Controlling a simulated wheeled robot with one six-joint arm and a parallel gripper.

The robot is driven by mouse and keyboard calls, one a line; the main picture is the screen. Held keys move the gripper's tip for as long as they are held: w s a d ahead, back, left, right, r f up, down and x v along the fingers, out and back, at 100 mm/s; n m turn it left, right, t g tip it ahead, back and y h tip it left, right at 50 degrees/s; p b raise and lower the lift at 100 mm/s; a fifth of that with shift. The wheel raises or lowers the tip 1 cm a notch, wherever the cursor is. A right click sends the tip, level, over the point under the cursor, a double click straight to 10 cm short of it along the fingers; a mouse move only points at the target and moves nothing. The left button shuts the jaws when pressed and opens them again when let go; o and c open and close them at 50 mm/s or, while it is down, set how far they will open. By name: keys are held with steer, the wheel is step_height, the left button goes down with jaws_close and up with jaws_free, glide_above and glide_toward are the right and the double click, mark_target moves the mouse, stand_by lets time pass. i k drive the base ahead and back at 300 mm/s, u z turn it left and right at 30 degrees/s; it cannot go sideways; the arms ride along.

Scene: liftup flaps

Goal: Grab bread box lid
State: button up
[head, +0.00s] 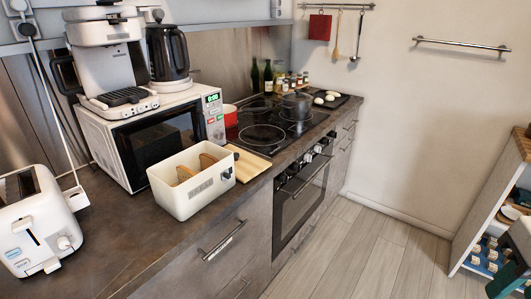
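A cream-white open-topped box (188,203) with a dark label on its front stands on the dark counter in front of the microwave. Brown bread slices (208,161) show inside it, so it looks like the bread box. No lid covers its top. A flat light-wood board (248,164) lies on the counter just right of the box, partly hidden by it; I cannot tell whether it is the lid. My gripper is not recognisable in the head view.
A white toaster (35,225) stands at left. The microwave (150,135) carries a coffee machine (108,62) and a black kettle (168,52). The hob (272,128) holds a pot (297,104). A shelf unit (492,215) stands right; the middle floor is clear.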

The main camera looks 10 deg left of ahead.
mark_target(247, 165)
steer(key=u, duration=0.35)
steer(key=i, duration=0.95)
steer(key=u, duration=0.8)
